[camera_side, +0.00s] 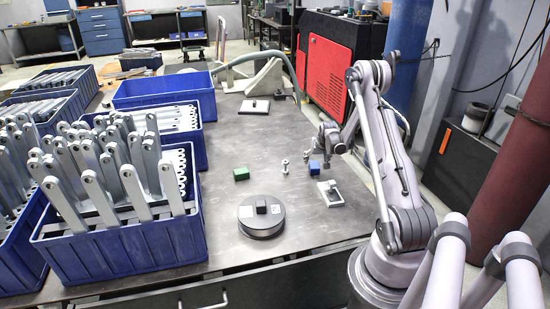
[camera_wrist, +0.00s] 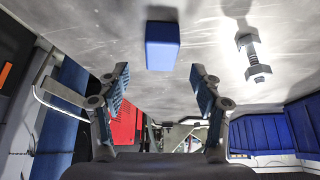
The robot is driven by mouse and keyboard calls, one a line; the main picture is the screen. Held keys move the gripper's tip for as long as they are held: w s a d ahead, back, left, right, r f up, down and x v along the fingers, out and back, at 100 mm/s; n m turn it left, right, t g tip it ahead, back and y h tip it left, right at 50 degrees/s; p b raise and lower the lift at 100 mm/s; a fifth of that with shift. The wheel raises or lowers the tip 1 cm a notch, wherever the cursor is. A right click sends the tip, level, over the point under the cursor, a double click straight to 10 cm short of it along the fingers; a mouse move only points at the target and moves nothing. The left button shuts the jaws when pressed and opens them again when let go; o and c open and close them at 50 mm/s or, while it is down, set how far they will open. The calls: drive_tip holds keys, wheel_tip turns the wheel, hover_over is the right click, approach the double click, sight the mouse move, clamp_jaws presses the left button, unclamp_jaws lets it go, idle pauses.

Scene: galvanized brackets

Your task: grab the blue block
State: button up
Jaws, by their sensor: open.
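The blue block (camera_side: 314,167) lies on the metal table in the side view, close below my gripper (camera_side: 327,147). In the wrist view the blue block (camera_wrist: 162,46) shows at top centre, ahead of and roughly between the two fingers. My gripper (camera_wrist: 160,84) is open in the wrist view, its fingers well apart with nothing between them. The fingers look apart from the block. In the side view the fingertips are small and hard to make out.
A bolt (camera_side: 285,166) stands just left of the block; it also shows in the wrist view (camera_wrist: 253,57). A green block (camera_side: 241,174), a round dark weight (camera_side: 262,220) and a small plate fixture (camera_side: 330,193) are nearby. Blue crates (camera_side: 130,257) of brackets fill the left.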

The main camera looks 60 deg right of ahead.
sight(315, 165)
drive_tip(key=shift+x, duration=2.5)
drive_tip(key=shift+a, duration=0.2)
clamp_jaws()
